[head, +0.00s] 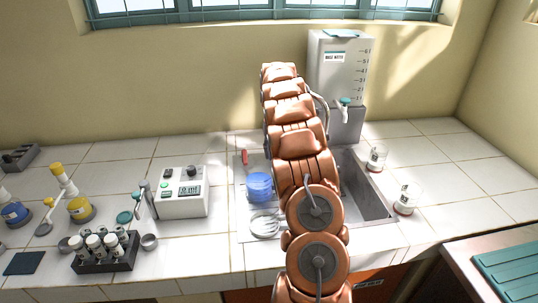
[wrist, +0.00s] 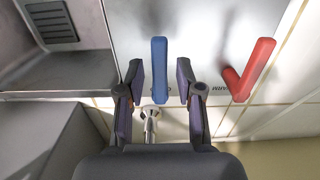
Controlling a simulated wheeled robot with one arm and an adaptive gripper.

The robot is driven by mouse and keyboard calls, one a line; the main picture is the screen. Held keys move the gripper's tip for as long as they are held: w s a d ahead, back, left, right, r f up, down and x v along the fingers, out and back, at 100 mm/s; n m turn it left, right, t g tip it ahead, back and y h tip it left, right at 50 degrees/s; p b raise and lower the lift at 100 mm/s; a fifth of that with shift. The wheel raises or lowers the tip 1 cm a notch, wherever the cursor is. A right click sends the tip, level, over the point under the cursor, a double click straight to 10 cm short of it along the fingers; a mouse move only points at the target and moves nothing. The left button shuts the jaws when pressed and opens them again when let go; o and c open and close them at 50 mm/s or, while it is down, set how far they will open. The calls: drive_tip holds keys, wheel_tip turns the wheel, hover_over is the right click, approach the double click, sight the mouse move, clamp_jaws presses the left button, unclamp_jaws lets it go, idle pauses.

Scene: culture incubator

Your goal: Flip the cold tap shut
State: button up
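The cold tap's blue lever (wrist: 159,60) shows in the wrist view, pointing straight up the picture. My gripper (wrist: 159,88) is open, with one dark finger on each side of the lever's lower part. A narrow gap shows on both sides, so I see no clear contact. A red lever (wrist: 250,72) stands to the right of the right finger, tilted and bent; it also shows in the head view (head: 244,157), left of my arm. A metal tap part (wrist: 150,115) shows between the fingers. In the head view my arm hides my gripper and the blue lever.
The sink (head: 365,190) lies partly behind my arm. A water tank (head: 341,65) stands behind it. A blue tub (head: 259,185), a glass dish (head: 264,224) and a white instrument (head: 181,194) are to the left. Two small beakers (head: 377,158) (head: 406,199) stand to the right.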

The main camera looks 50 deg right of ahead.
drive_tip(key=shift+s, duration=0.1)
wheel_tip(320, 180, up, 12)
drive_tip(key=shift+d, duration=0.1)
idle(0.9)
idle(0.5)
